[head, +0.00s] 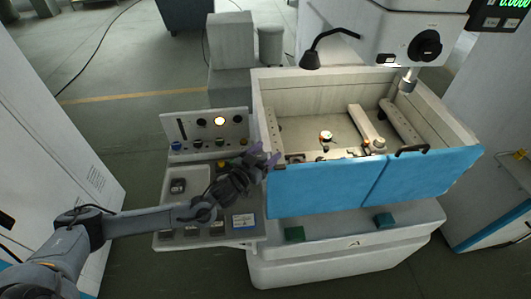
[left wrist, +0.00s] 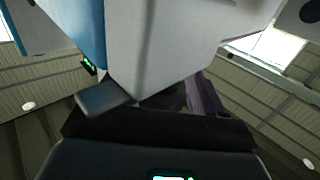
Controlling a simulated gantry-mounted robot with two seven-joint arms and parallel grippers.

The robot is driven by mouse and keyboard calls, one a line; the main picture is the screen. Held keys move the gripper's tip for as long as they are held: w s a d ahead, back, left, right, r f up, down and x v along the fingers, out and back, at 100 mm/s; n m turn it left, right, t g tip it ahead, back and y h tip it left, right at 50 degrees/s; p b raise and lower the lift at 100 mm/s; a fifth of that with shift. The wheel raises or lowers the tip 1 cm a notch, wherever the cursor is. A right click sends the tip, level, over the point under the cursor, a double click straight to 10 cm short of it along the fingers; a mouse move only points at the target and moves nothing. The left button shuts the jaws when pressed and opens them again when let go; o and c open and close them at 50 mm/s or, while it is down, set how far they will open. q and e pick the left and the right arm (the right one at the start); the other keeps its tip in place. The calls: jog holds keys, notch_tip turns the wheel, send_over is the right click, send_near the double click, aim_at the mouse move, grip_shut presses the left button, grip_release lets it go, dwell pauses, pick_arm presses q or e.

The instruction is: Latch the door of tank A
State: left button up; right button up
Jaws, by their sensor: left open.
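The tank (head: 300,92) is an open-topped beige basin in the head view, with metal bars and small parts inside. Its front is blue, in a left panel (head: 318,190) and a right panel (head: 425,178) with a seam between. A black handle (head: 411,150) sits at the top edge of the right panel. In the left wrist view a purple finger (left wrist: 203,95) shows near a pale machine body. My right gripper is out of view.
A control panel (head: 205,125) with buttons and a lit lamp stands left of the tank, partly behind my left arm. A machine head (head: 400,40) and a black lamp (head: 310,60) overhang the tank. Green blocks (head: 294,234) sit below the front. White cabinets flank both sides.

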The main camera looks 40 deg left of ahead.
pick_arm(q)
jog(key=c, duration=1)
